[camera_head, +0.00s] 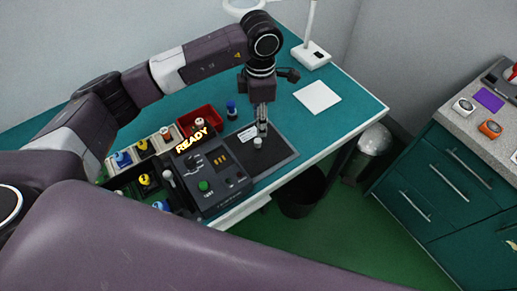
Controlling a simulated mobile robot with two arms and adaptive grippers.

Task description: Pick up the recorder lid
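I cannot pick out the recorder lid for certain. A small grey cylindrical piece (258,143) stands on the dark mat (276,161) on the teal table. My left gripper (262,132) points down just above and beside this piece. Its fingers look close together, but they are too small to tell whether they are shut or touching anything. My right gripper is not in view.
A dark control box (223,188) with a glowing "READY" sign stands left of the mat. A blue-capped item (231,109), white pad (317,97) and lamp base (311,55) stand behind.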

